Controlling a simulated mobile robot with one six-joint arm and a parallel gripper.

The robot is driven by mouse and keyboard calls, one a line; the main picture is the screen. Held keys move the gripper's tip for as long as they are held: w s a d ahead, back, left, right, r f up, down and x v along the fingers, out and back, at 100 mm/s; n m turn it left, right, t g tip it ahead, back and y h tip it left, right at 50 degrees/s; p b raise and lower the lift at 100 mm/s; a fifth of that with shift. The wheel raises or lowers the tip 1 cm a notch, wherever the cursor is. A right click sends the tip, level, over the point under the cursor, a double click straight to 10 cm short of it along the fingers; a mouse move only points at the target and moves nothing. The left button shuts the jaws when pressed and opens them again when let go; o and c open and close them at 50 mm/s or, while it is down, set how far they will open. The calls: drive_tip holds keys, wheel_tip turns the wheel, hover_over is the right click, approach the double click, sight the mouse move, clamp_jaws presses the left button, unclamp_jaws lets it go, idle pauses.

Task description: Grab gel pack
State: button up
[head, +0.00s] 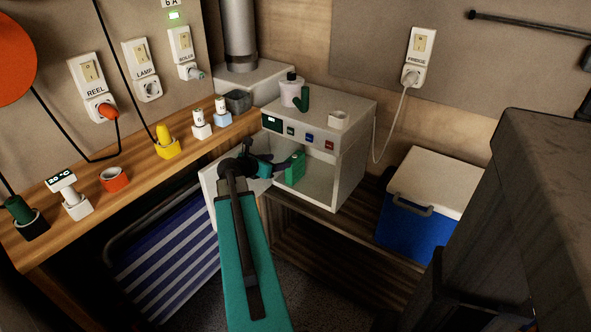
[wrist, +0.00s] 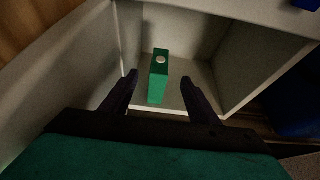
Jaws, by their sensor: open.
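A green block (head: 296,167), which I take to be the gel pack, stands upright inside the open white cabinet (head: 353,172). In the wrist view the green pack (wrist: 158,85) has a pale round spot on its top and stands on the cabinet floor. My gripper (head: 277,163) is at the cabinet opening, just left of the pack in the head view. In the wrist view my gripper (wrist: 159,79) is open, with one dark finger on each side of the pack and visible gaps between. The fingers do not appear to touch it.
The cabinet's open white door (head: 211,187) lies at left, partly behind my arm. A cup (head: 339,119) and a pale pot (head: 291,92) stand on the cabinet top. A blue cooler (head: 408,232) is at right; a wooden shelf (head: 140,170) with several items runs left.

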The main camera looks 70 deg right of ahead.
sight(291, 160)
drive_tip(key=shift+b+x, duration=0.65)
drive_tip(key=shift+x, duration=3.5)
drive_tip(key=shift+f+b+x, duration=0.25)
drive_tip(key=shift+b+x, duration=0.35)
drive_tip(key=shift+x, duration=1.45)
drive_tip(key=shift+s+d+f, duration=0.2)
drive_tip(key=shift+d, duration=0.15)
clamp_jaws()
drive_tip(key=shift+r, duration=0.15)
